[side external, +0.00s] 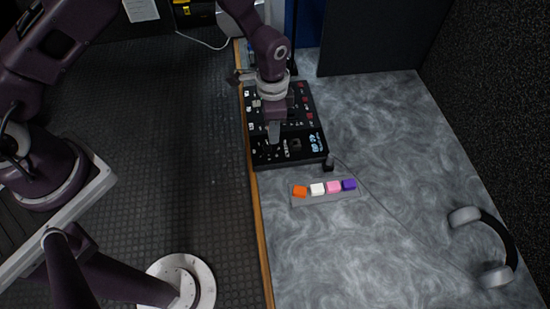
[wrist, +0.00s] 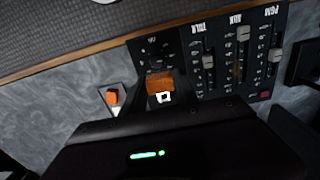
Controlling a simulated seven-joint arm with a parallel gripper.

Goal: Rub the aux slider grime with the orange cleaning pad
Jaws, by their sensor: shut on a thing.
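My gripper (side external: 273,134) points down over the black mixer panel (side external: 262,155) in the side view. In the wrist view it is shut on an orange-brown block (wrist: 160,81), which looks like the orange cleaning pad. A small white square shows just below the block. The side view does not show the held block clearly. The panel's sliders stand right of the block in the wrist view. The middle slider (wrist: 243,34) has a brownish stain (wrist: 239,70) along its track, apart from the block. The slider labels appear upside down and are hard to read.
A grey tray (side external: 328,200) with orange (side external: 299,191), white, pink and purple blocks lies in front of the panel. Headphones (side external: 510,238) lie at the right. A thin cable crosses the grey marbled table. A wooden edge (side external: 259,230) borders the table's left side.

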